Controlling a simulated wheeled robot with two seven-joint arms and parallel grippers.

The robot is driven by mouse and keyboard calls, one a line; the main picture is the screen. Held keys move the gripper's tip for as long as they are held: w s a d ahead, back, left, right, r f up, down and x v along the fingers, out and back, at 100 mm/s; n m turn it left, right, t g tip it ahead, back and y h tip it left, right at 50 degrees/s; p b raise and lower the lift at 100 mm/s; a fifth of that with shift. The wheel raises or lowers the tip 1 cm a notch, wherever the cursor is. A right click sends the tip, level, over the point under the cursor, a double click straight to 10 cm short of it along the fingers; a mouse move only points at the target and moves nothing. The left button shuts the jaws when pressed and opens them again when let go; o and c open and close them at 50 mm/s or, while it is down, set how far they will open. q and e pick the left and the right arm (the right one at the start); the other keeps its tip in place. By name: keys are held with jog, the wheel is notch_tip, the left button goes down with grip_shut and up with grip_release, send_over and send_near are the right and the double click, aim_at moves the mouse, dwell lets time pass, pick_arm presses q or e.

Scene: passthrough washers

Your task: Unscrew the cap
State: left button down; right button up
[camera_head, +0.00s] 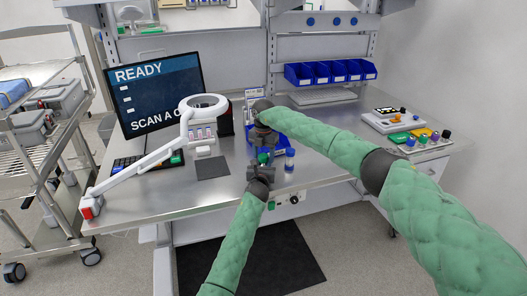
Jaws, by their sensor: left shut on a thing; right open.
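My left gripper (262,172) comes up from the bottom of the view over the front of the steel table. It is shut on a small vial, mostly hidden by the fingers. A green cap (263,158) shows at the top of the vial. My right gripper (264,143) reaches over from the right and points down just above the green cap. It is open; whether its fingers touch the cap cannot be told. A clear vial with a blue cap (289,160) stands upright just right of the two grippers.
A blue rack (247,134) sits behind the grippers. A ring lamp on a white arm (150,158), a dark pad (212,167) and a monitor (155,92) are at left. At right are coloured caps on a tray (428,143). Blue bins (330,73) hang behind.

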jog(key=shift+c, duration=0.5)
jog(key=c, duration=0.9)
jog(key=n, duration=0.4)
jog(key=shift+r+n, duration=0.1)
jog(key=shift+n, duration=0.3)
jog(key=n, duration=0.5)
jog(key=shift+n, duration=0.3)
jog(key=n, duration=0.5)
jog(key=shift+d, duration=0.1)
jog(key=n, duration=0.6)
jog(key=shift+w, duration=0.1)
jog(key=shift+r, duration=0.35)
jog(key=shift+r, duration=0.35)
